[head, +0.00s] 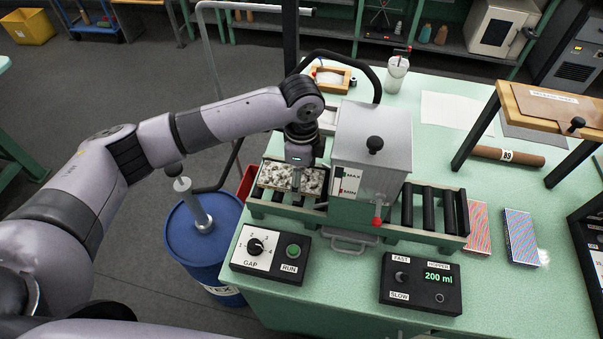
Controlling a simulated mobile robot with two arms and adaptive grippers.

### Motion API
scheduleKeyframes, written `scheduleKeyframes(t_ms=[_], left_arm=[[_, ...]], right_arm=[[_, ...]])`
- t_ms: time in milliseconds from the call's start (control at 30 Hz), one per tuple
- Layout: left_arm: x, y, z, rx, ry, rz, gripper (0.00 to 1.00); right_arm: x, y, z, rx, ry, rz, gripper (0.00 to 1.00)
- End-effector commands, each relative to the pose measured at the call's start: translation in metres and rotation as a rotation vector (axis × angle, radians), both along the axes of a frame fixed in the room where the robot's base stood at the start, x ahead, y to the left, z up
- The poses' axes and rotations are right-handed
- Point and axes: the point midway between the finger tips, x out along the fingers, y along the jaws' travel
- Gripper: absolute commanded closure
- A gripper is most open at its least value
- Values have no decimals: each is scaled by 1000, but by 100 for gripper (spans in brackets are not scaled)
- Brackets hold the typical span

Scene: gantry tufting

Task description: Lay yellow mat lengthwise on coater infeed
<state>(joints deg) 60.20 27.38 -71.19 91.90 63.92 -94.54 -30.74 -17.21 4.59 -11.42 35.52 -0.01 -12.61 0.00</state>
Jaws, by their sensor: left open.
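The coater (372,138) is a grey hopper box with a black knob and a MAX/MIN gauge, set over a green roller frame. A mat (280,177) with a speckled grey-white top and tan edges lies on the left rollers of the frame, its long side along the frame, its right end close to the hopper. No clear yellow shows on its top. My left gripper (299,164) is directly above the mat, pointing down and open. Its fingertips are small and partly hidden, so I cannot tell whether they touch the mat. My right gripper is out of view.
Black outfeed rollers (428,208) right of the hopper are bare. A GAP/RUN box (270,249) and a 200 ml control box (421,284) stand in front. Red-striped (478,227) and blue-striped (520,236) pieces lie to the right. A blue drum (205,245) stands left.

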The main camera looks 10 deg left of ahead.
Motion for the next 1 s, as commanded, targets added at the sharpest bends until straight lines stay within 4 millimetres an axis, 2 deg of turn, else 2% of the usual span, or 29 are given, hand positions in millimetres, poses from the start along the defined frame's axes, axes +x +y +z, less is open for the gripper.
scheduleKeyframes(t_ms=[167, 500, 600, 800, 1000], left_arm=[[2, -1, 17, -2, -5, 0, 22], [1, -1, 88, -2, -4, -1, 22], [1, -1, 104, -2, -3, -1, 22], [0, 0, 120, 0, 0, 1, 22], [0, 0, 122, 0, 1, 1, 22]], right_arm=[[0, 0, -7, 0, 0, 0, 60], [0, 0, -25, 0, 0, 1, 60], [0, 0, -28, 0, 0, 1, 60], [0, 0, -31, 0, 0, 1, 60], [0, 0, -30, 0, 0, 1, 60]])
